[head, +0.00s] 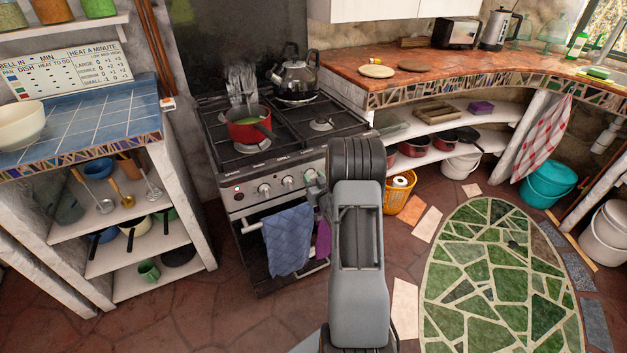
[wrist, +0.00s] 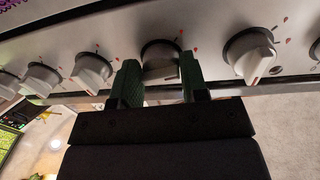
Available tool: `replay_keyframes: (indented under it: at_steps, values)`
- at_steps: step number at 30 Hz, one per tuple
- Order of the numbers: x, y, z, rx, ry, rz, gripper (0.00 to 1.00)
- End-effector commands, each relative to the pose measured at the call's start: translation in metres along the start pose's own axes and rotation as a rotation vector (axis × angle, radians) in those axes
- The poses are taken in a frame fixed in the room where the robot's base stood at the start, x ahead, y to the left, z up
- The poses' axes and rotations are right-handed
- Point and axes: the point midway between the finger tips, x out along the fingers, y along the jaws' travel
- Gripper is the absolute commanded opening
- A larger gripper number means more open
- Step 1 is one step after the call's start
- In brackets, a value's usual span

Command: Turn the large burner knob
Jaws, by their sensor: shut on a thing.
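The stove front panel (head: 250,192) carries a row of white burner knobs with dark bases. In the wrist view, one knob (wrist: 160,62) sits between the two green fingers of my gripper (wrist: 159,76), which is shut on it. Its lower part is partly hidden by the gripper. Red marks are on the panel around the knobs. In the head view, my gripper (head: 317,187) is at the right end of the panel, partly hidden by my arm, which also covers the held knob. I cannot tell how far the knob is turned.
Neighbouring knobs stand close on both sides, one to the right (wrist: 250,55) and one to the left (wrist: 91,72). A red pot (head: 249,126) and a kettle (head: 296,77) stand on the stove. A blue towel (head: 288,240) hangs on the oven rail below.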

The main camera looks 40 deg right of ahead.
Motion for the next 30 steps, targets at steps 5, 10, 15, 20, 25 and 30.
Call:
replay_keyframes:
  at_steps: [5,10,15,20,25,30]
  values:
    - [0.0,-0.0013,0.0003,0.007,-0.001,-0.003,0.17]
    - [0.0001,-0.0018,0.0006,0.056,-0.004,-0.004,0.17]
    - [0.0002,-0.0021,0.0009,0.165,-0.012,-0.004,0.17]
    - [0.0002,-0.0024,0.0004,0.31,-0.022,-0.004,0.17]
    - [0.0002,-0.0027,-0.0004,0.472,-0.034,-0.005,0.17]
    - [0.0003,-0.0027,-0.0013,0.633,-0.046,-0.004,0.17]
